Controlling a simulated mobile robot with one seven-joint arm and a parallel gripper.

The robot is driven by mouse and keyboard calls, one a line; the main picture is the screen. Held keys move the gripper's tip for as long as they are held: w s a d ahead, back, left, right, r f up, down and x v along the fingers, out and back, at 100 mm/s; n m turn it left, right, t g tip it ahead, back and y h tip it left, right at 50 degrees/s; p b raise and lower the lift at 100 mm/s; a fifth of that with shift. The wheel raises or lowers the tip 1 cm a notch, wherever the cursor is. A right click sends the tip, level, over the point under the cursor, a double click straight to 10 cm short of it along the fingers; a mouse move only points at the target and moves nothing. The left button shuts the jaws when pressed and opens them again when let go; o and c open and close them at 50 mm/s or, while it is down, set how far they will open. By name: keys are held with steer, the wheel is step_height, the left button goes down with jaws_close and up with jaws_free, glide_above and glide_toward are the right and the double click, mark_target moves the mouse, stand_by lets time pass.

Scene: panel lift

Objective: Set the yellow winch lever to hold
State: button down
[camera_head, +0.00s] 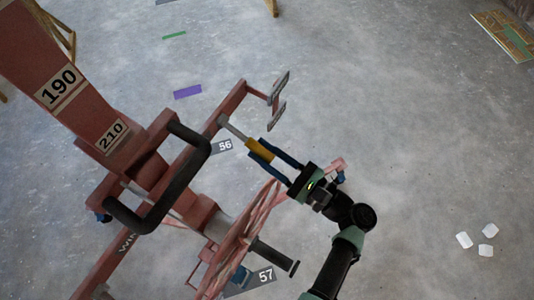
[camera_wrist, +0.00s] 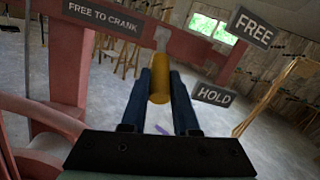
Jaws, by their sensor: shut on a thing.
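The yellow winch lever (camera_head: 259,150) sticks out on a grey rod from the red frame of the panel lift, in the middle of the head view. My gripper (camera_head: 264,158) is shut on its yellow grip, with a blue finger on each side. In the wrist view the yellow grip (camera_wrist: 159,84) stands between the fingertips of my gripper (camera_wrist: 160,85). A HOLD plate (camera_wrist: 213,95) is right of the grip, a little lower than its top. A FREE plate (camera_wrist: 249,27) is higher and farther right. The lever's pivot is not clear in the wrist view.
The red winch wheel (camera_head: 238,240) and its black crank handle (camera_head: 275,255) lie just below my gripper. Black handles (camera_head: 150,215) are on the lift at left. A "FREE TO CRANK" sign (camera_wrist: 102,17) is at upper left. The floor at right is mostly clear, with white blocks (camera_head: 487,231).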

steer(key=shift+f, duration=0.1)
stand_by(0.4)
steer(key=c, duration=0.7)
jaws_free()
steer(key=shift+b+v, duration=1.7)
steer(key=shift+v, duration=4.75)
